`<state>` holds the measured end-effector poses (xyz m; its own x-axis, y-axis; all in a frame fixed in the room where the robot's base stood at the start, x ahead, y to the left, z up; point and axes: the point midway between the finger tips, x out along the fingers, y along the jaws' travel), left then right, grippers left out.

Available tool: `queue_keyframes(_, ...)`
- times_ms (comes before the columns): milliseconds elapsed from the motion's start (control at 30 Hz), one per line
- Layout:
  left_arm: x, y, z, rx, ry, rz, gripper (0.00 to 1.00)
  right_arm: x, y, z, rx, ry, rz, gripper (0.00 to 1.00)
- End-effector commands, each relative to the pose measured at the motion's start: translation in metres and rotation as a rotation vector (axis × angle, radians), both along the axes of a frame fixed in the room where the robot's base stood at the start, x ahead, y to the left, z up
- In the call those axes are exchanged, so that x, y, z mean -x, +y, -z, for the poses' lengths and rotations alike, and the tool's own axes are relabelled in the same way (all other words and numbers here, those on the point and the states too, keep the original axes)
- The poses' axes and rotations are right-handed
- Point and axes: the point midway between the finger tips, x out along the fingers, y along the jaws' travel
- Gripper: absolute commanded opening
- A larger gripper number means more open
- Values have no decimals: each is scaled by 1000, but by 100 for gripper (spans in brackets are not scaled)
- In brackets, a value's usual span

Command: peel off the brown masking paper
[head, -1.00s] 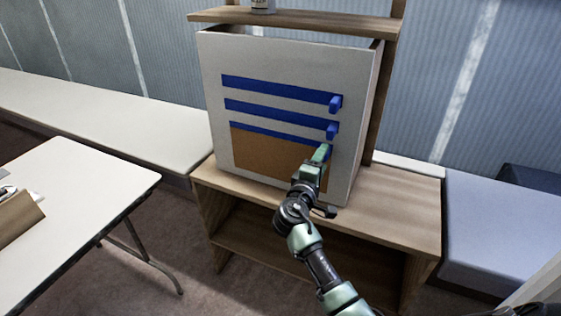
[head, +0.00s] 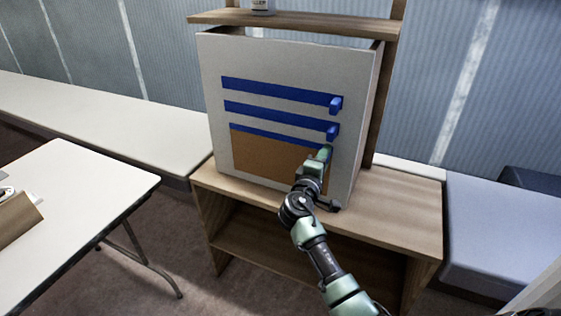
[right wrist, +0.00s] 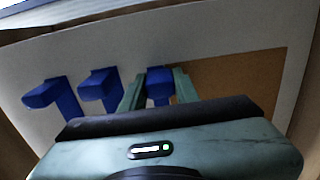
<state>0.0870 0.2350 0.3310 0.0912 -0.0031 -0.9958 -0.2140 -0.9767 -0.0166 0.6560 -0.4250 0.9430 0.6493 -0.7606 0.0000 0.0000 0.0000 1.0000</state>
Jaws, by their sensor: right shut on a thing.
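The brown masking paper (head: 268,156) covers the lower part of a white panel (head: 290,60) and lies flat on it. It also shows in the right wrist view (right wrist: 230,80). A blue tape strip (head: 262,132) runs along its top edge. Two more blue strips, the top one (head: 275,91) and the middle one (head: 270,113), lie above, each with a tab sticking out at the right end. My right gripper (head: 326,152) is shut on the tab of the lowest strip, whose blue end (right wrist: 159,87) shows between the fingers in the right wrist view. My left gripper is out of view.
The panel is the front of a box standing on a wooden shelf unit (head: 405,205), with a wooden shelf (head: 300,20) above it holding a bottle (head: 263,5). A white folding table (head: 90,195) is at left. A blue-grey bench (head: 500,225) is at right.

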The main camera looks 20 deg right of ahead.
Motion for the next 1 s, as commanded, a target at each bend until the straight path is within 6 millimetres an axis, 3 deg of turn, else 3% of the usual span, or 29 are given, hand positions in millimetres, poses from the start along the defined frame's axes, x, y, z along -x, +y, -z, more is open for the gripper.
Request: queue_keyframes(1000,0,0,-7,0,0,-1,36,20,23,0,-1,-1,-1,0)
